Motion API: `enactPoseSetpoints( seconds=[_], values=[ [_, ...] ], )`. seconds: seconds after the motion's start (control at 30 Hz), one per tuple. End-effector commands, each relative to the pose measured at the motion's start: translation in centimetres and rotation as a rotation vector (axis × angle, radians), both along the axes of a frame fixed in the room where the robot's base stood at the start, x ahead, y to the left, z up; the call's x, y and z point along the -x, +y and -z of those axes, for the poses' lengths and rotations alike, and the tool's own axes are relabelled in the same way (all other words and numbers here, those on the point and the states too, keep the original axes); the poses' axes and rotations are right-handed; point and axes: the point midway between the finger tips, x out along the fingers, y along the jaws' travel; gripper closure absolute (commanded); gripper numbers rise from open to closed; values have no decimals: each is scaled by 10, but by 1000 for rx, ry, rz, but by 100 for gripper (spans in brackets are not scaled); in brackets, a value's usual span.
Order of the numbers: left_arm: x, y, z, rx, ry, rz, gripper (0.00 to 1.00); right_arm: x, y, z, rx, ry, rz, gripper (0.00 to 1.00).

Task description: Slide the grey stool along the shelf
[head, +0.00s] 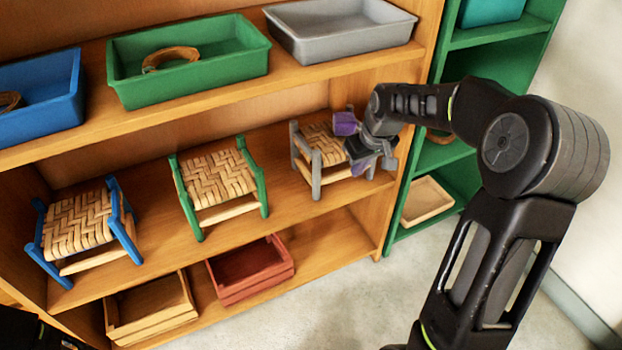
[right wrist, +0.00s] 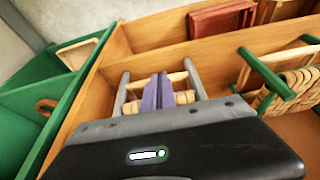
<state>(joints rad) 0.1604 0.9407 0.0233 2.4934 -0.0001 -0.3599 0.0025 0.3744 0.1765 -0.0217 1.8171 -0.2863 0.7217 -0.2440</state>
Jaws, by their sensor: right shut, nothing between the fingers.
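The grey stool (head: 315,172) with a woven seat stands upright at the right end of the middle shelf (head: 290,212), near the cabinet's right side wall. My right gripper (head: 346,124) is at the stool's right side and hides part of its seat and right legs. In the right wrist view, the gripper's purple fingers (right wrist: 158,92) are shut together and empty, between two grey posts of the stool (right wrist: 194,80). I cannot tell whether they touch it. My left gripper is not in view.
The green stool (head: 187,205) stands left of the grey one with bare shelf between; the blue stool (head: 120,230) is farther left. Trays, including a grey tray (head: 345,42), sit on the shelf above. A red crate (head: 250,285) is below. A green cabinet (head: 422,160) adjoins at right.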

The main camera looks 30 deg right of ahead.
Motion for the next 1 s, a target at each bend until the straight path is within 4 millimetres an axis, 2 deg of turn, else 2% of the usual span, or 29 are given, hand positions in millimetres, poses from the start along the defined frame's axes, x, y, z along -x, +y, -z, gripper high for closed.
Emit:
enactPoseSetpoints(
  seconds=[0.13,0.4,0.57,0.77,1.0],
  values=[
    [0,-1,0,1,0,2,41,8,3,3,-3,36,-22,100],
    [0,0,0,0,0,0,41,8,3,4,-4,34,-22,100],
    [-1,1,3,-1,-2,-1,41,6,4,13,-6,35,-21,100],
    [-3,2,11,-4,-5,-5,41,-1,4,38,-7,36,-21,100],
    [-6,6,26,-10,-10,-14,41,-15,4,85,-6,36,-23,100]
  ],
)
